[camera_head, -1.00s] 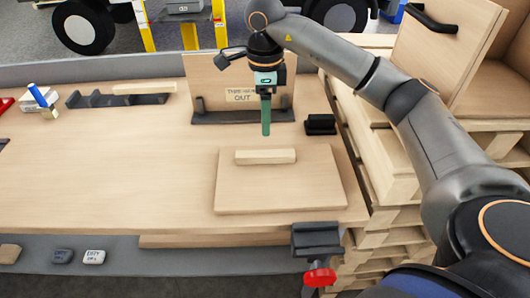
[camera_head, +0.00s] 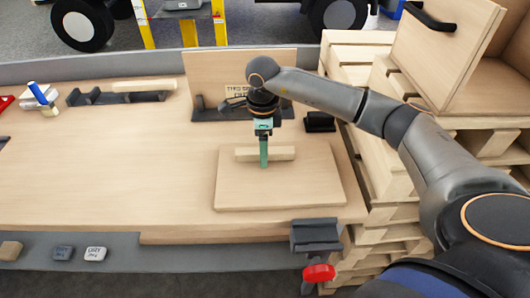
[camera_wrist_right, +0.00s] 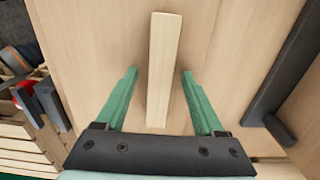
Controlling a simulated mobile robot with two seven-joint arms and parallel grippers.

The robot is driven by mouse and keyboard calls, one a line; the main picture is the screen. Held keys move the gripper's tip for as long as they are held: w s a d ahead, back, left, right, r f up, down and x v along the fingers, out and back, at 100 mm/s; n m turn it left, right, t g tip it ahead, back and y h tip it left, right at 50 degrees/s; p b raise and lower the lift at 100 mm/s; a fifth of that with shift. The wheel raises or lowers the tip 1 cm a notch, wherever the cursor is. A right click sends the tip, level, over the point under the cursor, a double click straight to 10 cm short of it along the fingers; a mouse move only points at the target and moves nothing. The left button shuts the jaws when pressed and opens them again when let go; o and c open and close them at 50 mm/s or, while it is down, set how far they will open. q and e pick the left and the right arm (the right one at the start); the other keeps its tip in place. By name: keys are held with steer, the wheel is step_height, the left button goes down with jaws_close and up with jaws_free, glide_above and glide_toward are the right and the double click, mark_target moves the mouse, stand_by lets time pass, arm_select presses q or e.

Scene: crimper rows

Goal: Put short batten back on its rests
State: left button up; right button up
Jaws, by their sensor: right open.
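A short pale batten (camera_head: 283,153) lies flat on the raised wooden board (camera_head: 300,190). My right gripper (camera_head: 264,163) points down over it, its green fingers hiding part of it. In the right wrist view the batten (camera_wrist_right: 163,75) lies between the two open fingers of the gripper (camera_wrist_right: 160,75), with a gap on each side. A dark rest (camera_head: 103,98) stands at the back left, with another pale batten (camera_head: 143,86) lying behind or on it; I cannot tell which. A second dark rest (camera_head: 215,116) stands before an upright panel (camera_head: 280,72). My left gripper is not in view.
A small dark block (camera_head: 320,122) stands right of the second rest. A vise-like clamp (camera_head: 316,235) with a red knob hangs at the front edge. Stacked pallets (camera_head: 375,160) flank the right side. The table's middle left is clear.

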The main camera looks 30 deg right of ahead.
jaws_close()
stand_by(0.4)
steer(key=shift+r, duration=0.1)
